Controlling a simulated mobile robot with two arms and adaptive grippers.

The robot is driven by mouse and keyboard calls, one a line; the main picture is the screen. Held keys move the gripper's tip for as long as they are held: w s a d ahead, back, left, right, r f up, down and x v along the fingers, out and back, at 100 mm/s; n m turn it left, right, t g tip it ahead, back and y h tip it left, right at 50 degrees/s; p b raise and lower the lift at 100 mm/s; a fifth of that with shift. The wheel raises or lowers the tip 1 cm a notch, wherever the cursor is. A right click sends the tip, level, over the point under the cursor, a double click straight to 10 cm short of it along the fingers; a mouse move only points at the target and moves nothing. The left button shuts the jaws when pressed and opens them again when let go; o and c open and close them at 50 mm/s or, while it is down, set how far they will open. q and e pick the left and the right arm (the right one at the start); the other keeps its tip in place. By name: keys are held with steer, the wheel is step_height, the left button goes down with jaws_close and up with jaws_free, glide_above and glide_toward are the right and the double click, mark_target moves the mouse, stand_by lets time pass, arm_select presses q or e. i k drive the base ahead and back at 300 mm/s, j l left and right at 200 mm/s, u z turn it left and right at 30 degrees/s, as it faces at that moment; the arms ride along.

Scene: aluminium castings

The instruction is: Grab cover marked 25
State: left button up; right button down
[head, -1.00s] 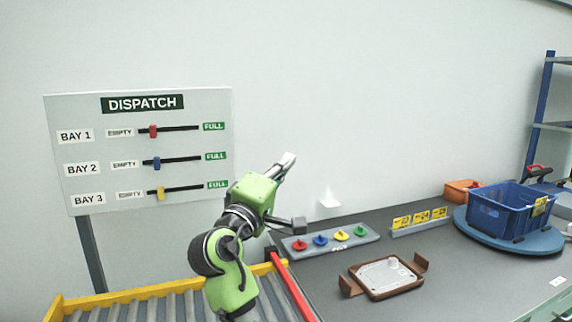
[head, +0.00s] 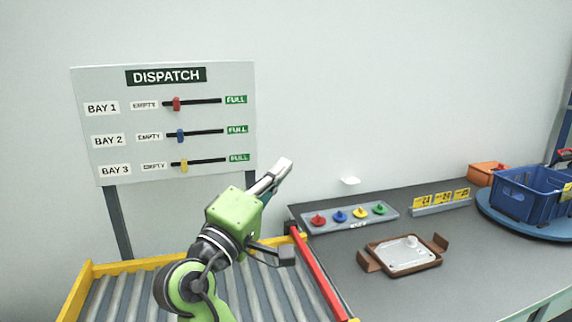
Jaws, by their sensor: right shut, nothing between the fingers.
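A light grey cast plate (head: 408,254) lies in a brown holder (head: 375,268) with raised end pieces on the dark table. It may be a cover; I can read no number on it. Three yellow number tags stand in a grey rack (head: 445,208) at the back of the table; their digits are too small to read surely. My right gripper (head: 284,166) is shut and empty, raised in front of the wall, left of the table objects and well apart from them. My left gripper is not in view.
A roller conveyor (head: 75,300) with yellow rails lies below my arm. A red bar (head: 318,275) runs along the table's left edge. A strip with coloured knobs (head: 345,225), an orange bin (head: 487,174) and a blue crate (head: 525,205) on a round turntable (head: 490,218) stand behind. The DISPATCH board (head: 165,130) is left.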

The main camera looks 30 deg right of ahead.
mark_target(402, 253)
steer(key=k, duration=1)
